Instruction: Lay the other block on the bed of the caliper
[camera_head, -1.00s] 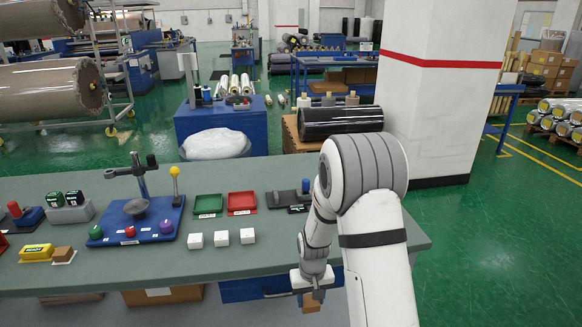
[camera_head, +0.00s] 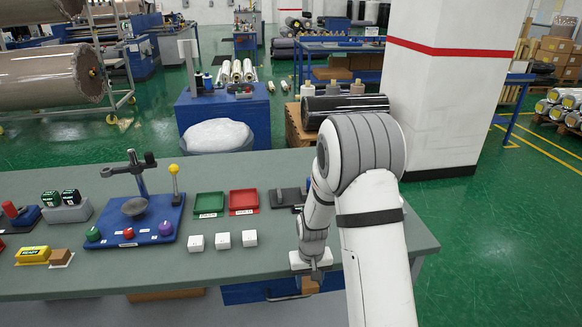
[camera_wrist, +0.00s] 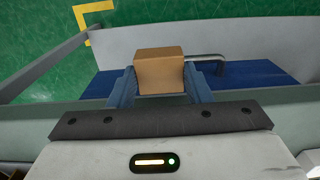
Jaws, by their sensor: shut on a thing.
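My gripper (camera_head: 309,279) is shut on a brown block (camera_wrist: 160,72), which sits between the two fingers in the wrist view. It hangs just off the front edge of the bench, in front of a blue drawer. Another brown block (camera_head: 61,256) lies on a pale card at the left, beside a yellow block.
Three white cubes (camera_head: 223,240) stand on the bench (camera_head: 120,278) left of my gripper. Green (camera_head: 209,204) and red (camera_head: 243,201) trays are behind them. A blue stand (camera_head: 140,230) with a post and coloured knobs is further left. The front right bench top is clear.

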